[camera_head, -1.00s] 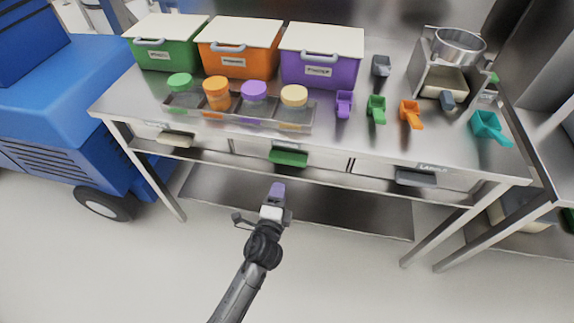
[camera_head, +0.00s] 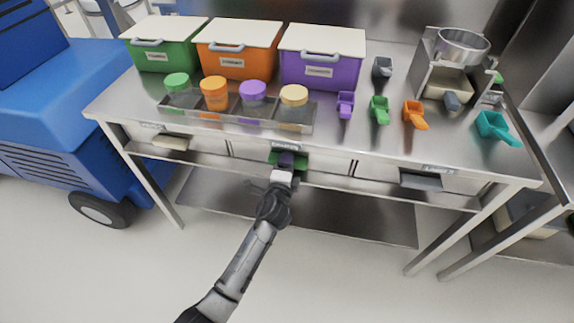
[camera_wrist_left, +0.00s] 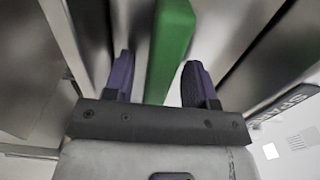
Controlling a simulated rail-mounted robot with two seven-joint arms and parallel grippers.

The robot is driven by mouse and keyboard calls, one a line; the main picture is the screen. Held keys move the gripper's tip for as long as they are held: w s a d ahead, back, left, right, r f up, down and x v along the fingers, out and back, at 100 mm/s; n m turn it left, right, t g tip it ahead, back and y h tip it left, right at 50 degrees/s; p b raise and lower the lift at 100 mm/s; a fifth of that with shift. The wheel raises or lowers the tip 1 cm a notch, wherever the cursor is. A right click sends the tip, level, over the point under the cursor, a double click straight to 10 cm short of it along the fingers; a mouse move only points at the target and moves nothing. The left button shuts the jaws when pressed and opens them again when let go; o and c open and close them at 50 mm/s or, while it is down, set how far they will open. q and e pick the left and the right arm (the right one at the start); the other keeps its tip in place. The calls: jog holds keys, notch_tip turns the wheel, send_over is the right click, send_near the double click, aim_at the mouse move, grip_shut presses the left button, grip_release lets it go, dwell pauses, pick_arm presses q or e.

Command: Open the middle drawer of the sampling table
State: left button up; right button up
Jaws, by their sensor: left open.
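The sampling table (camera_head: 390,148) is steel with a row of drawers under its top. The middle drawer has a green handle (camera_head: 302,163), which also shows in the left wrist view (camera_wrist_left: 168,50). My left gripper (camera_head: 286,158) is at this handle and partly covers it. In the left wrist view my left gripper (camera_wrist_left: 160,80) has its two purple fingers apart, one on each side of the green handle, with a gap visible at the right finger. The drawer appears closed. My right gripper is not in view.
The left drawer has a beige handle (camera_head: 170,142) and the right drawer a grey one (camera_head: 421,181). Lidded bins, jars in a rack (camera_head: 240,117) and several scoops stand on the tabletop. A lower shelf (camera_head: 340,217) lies beneath. A blue machine (camera_head: 60,110) is at left.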

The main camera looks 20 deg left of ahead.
pick_arm(q)
grip_shut()
dwell(0.5)
